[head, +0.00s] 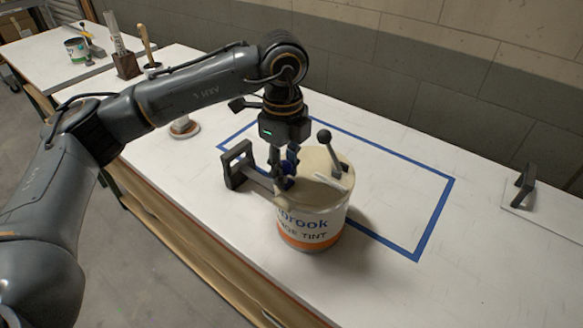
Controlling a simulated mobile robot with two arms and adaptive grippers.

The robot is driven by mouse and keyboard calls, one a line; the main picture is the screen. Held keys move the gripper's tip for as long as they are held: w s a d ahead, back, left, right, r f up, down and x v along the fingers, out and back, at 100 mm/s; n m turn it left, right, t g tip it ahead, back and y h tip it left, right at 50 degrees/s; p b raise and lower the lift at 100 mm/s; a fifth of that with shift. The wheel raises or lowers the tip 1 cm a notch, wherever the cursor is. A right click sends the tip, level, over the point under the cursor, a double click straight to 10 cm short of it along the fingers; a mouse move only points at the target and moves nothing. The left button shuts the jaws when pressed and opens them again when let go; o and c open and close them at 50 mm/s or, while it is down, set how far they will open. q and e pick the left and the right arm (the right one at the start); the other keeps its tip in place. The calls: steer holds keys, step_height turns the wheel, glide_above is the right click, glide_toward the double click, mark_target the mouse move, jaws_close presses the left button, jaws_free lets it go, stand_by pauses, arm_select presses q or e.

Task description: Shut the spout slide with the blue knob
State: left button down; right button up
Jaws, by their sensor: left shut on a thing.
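The blue knob (288,184) shows at the left part of the tub's top, largely covered by gripper fingers. My left gripper (284,176) points down from above and is shut on the blue knob. The spout slide itself is hard to make out under the fingers. A dark lever with a ball end (324,137) rises from the tub's far side. My right gripper is not in view.
Blue tape (436,215) outlines a rectangle on the bench (380,280). Another dark handle (525,185) stands on a pale plate at far right. A brush (147,43) and a can (76,49) are at back left.

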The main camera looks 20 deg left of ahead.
arm_select(q)
steer(key=shift+s+a+f, duration=0.1)
steer(key=shift+s, duration=0.1)
steer(key=shift+s+a, duration=0.2)
steer(key=shift+s, duration=0.25)
steer(key=c, duration=1)
jaws_free()
step_height(320, 180, up, 12)
steer(key=shift+r, duration=0.1)
